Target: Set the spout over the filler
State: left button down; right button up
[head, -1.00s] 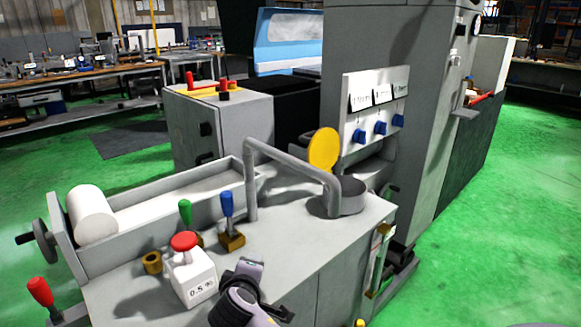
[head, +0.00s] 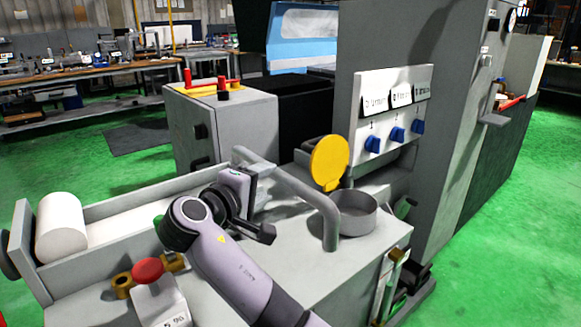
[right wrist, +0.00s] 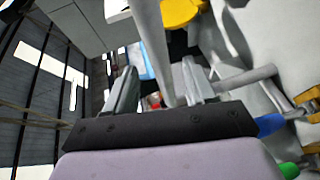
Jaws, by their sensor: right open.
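The spout (head: 300,188) is a grey bent pipe rising from the machine top. A yellow lid (head: 329,163) stands tilted up behind the filler. My right gripper (head: 254,208) is open at the spout's near end, by its bend. In the right wrist view the spout (right wrist: 152,40) runs between the open fingers (right wrist: 160,88), with no visible grip. The gripper hides the spout's post in the head view. My left gripper is out of view.
A white box with a red button (head: 148,270) and brass fittings (head: 122,284) stand left of my right arm. Blue (right wrist: 270,125) and green (right wrist: 289,170) lever knobs are close to the gripper. A panel with blue knobs (head: 397,135) stands behind the filler.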

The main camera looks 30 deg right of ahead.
aim_at(282, 173)
jog(key=shift+w+d, duration=0.25)
jog(key=shift+d, duration=0.1)
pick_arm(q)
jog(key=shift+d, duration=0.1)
pick_arm(e)
jog(key=x, duration=0.6)
jog(key=shift+w+d, duration=0.2)
jog(key=shift+d, duration=0.15)
jog(key=shift+f, duration=0.1)
grip_shut()
